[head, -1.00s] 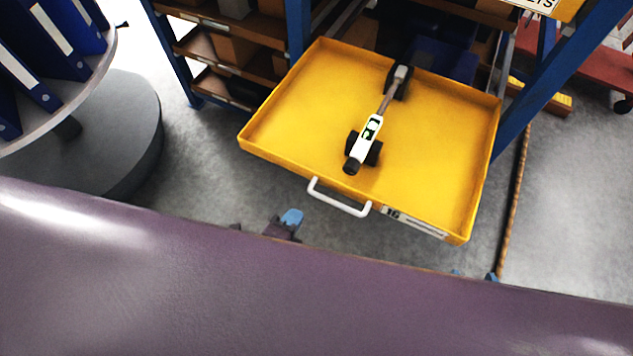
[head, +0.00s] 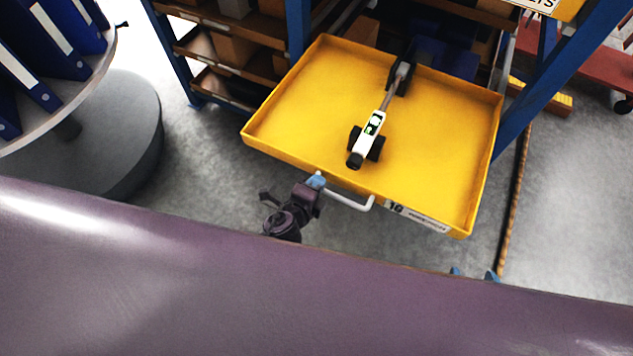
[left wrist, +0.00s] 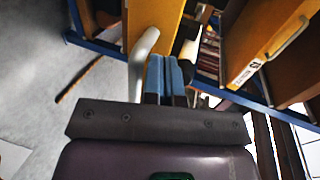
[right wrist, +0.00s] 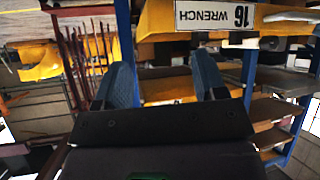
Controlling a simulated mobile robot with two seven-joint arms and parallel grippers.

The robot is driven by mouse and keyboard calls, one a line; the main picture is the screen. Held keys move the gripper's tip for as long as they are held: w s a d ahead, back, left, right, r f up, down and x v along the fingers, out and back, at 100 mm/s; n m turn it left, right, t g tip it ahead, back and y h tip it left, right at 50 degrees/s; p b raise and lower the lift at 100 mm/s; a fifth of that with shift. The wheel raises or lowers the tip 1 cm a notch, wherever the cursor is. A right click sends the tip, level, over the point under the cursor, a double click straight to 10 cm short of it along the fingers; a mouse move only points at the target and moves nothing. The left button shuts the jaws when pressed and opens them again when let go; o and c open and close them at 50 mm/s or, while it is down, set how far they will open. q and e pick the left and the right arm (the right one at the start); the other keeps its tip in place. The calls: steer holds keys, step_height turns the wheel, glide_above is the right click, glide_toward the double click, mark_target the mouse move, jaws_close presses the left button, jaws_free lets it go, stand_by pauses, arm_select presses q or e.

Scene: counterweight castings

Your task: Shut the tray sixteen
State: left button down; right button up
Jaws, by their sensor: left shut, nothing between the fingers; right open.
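Tray sixteen, a yellow tray (head: 440,130), is pulled out from the blue-framed rack and carries a label with 16 (head: 420,217) on its front. A white handle (head: 350,200) sits on that front.
A round grey stand with blue binders (head: 50,40) is at the left. The rack's blue posts (head: 298,30) flank the tray. A brown rod (head: 512,205) stands out at the right. The grey floor before the tray is bare.

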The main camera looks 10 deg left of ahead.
steer(key=shift+s+d+f, duration=0.1)
steer(key=shift+s+f, duration=0.1)
steer(key=shift+s, duration=0.15)
steer(key=shift+s, duration=0.1)
